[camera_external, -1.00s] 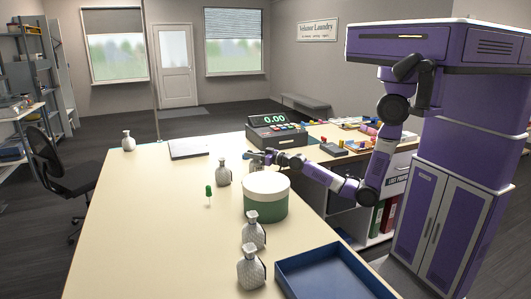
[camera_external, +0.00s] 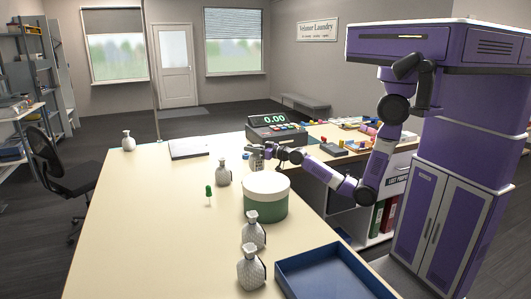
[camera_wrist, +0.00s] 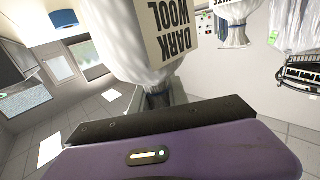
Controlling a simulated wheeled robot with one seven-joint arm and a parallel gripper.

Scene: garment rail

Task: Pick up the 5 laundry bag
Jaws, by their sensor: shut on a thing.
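My gripper (camera_external: 268,152) is shut on a pale laundry bag (camera_external: 257,161), behind the round tub. In the wrist view this bag (camera_wrist: 120,45) is large and close, with a label reading "DARK WOOL". Its dark gathered neck (camera_wrist: 158,95) is at my gripper (camera_wrist: 165,112); the fingertips are hard to make out. Other pale patterned laundry bags stand upright on the counter: one left of the tub (camera_external: 223,173), two in front of it (camera_external: 253,232) (camera_external: 250,268), and one at the far left corner (camera_external: 128,142).
A white-lidded green tub (camera_external: 266,205) stands near my forearm. A blue tray (camera_external: 280,266) lies at the front right, and a till (camera_external: 275,140) stands behind my gripper. A small green-topped item (camera_external: 209,192) is left of the tub. The counter's left front (camera_external: 140,245) is clear.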

